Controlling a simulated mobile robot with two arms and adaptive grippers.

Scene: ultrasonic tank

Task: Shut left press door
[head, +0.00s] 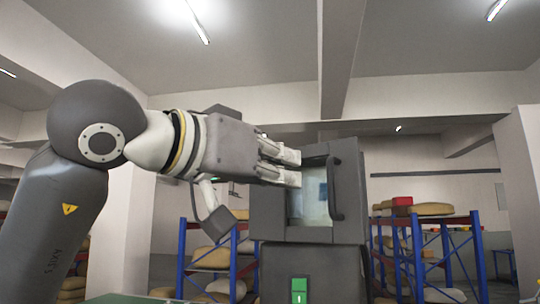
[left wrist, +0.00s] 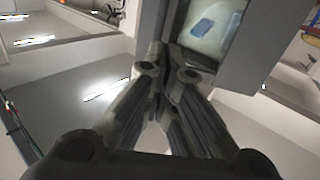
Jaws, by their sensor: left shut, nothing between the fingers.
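The grey press (head: 310,262) stands right of centre in the head view. Its door has a pale window (head: 313,190) and a dark curved handle (head: 335,188) on the right. I cannot tell from this angle how far the door is open. My left gripper (head: 298,168) comes in from the left, shut and empty, with its fingertips in front of the door's left part; contact is unclear. In the left wrist view the fingers (left wrist: 170,72) point at the grey door frame (left wrist: 270,45), beside the window (left wrist: 208,25), with a blue shape behind it. My right gripper is out of view.
A green indicator (head: 299,290) is on the press's lower front. Blue racks with sacks stand behind, left (head: 182,245) and right (head: 478,262). A red box (head: 402,201) lies on the right rack. The space above the press is open.

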